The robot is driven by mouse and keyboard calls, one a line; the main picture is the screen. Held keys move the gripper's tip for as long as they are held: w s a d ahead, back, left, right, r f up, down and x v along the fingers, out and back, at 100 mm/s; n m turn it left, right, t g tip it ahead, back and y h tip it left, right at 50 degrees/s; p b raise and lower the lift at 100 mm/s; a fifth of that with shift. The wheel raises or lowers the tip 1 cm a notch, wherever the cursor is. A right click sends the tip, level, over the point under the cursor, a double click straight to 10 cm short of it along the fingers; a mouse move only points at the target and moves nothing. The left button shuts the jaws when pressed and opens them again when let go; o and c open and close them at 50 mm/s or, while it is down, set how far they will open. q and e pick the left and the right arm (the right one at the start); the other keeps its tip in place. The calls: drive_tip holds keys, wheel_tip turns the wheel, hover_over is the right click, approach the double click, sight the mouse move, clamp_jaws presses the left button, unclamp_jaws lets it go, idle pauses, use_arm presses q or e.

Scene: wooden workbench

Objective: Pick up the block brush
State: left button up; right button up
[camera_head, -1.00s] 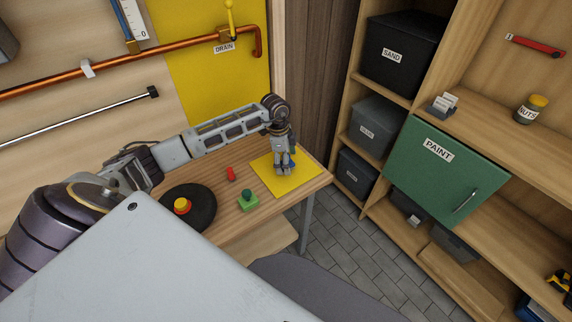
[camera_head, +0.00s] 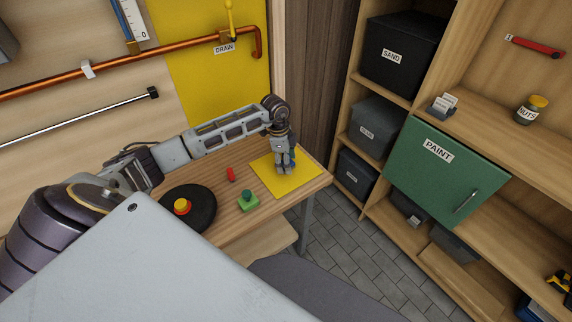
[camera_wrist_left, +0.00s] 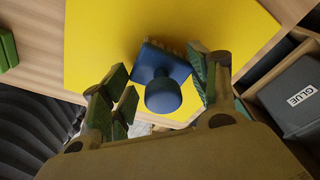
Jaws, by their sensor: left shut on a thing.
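The block brush (camera_wrist_left: 160,92) is blue, with a round knob on a square block and pale bristles at its far edge. It is over the yellow mat (camera_wrist_left: 100,35) in the left wrist view. My left gripper (camera_wrist_left: 163,76) has one finger on each side of the brush block and is shut on it. In the head view my left gripper (camera_head: 285,168) is low over the yellow mat (camera_head: 308,178), pointing down, and hides most of the brush. I cannot tell whether the brush touches the mat. My right gripper is not in view.
On the workbench (camera_head: 233,222) are a red piece (camera_head: 231,174), a green block (camera_head: 248,203) and a black disc (camera_head: 203,218) with a red and yellow button (camera_head: 182,206). A shelf with a green PAINT door (camera_head: 440,180) stands to the right, across a floor gap.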

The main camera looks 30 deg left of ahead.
use_arm(q)
wheel_tip(320, 180, up, 9)
drive_tip(key=shift+f, duration=0.1)
drive_tip(key=shift+r, duration=0.6)
idle(0.4)
drive_tip(key=o, duration=0.5)
drive_tip(key=c, duration=0.4)
